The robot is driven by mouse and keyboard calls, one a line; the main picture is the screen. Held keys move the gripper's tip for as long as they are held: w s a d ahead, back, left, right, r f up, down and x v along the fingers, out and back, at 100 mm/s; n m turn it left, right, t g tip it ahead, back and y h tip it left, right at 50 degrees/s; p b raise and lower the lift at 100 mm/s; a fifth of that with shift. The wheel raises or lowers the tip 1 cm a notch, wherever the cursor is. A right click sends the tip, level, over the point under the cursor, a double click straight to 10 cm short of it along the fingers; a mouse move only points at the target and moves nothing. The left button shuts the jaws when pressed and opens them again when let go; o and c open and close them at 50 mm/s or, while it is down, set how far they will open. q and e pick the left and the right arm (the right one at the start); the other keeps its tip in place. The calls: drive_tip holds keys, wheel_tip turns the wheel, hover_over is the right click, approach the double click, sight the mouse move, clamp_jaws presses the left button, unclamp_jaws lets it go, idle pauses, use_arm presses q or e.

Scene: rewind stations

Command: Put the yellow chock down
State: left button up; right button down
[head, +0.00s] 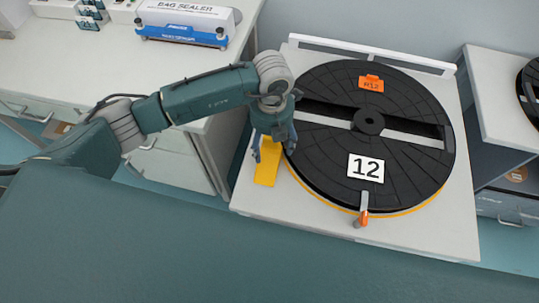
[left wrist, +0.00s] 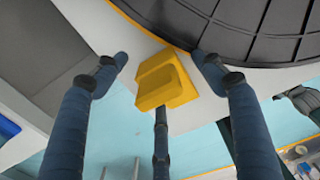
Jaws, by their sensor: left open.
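The yellow chock (head: 266,172) is on the white top of the turntable station (head: 242,196), at its left side close to the black turntable (head: 405,105). In the left wrist view the chock (left wrist: 166,82) is a yellow block with a raised part, lying between my spread fingers. My left gripper (head: 272,152) is open and points down over the chock. Its fingers (left wrist: 163,65) stand apart on both sides with gaps to the chock; whether the third, middle finger touches it I cannot tell. My right gripper is not in view.
The turntable carries a "12" label (head: 366,168) and an orange tag (head: 370,83). An orange-tipped lever (head: 362,210) is at its front edge. A bag sealer (head: 186,20) stands on the white counter (head: 60,65) at left. Another station (head: 492,88) is at right.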

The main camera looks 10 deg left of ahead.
use_arm(q)
drive_tip(key=c, duration=1.6)
drive_tip(key=shift+r, duration=0.15)
drive_tip(key=shift+c, duration=0.2)
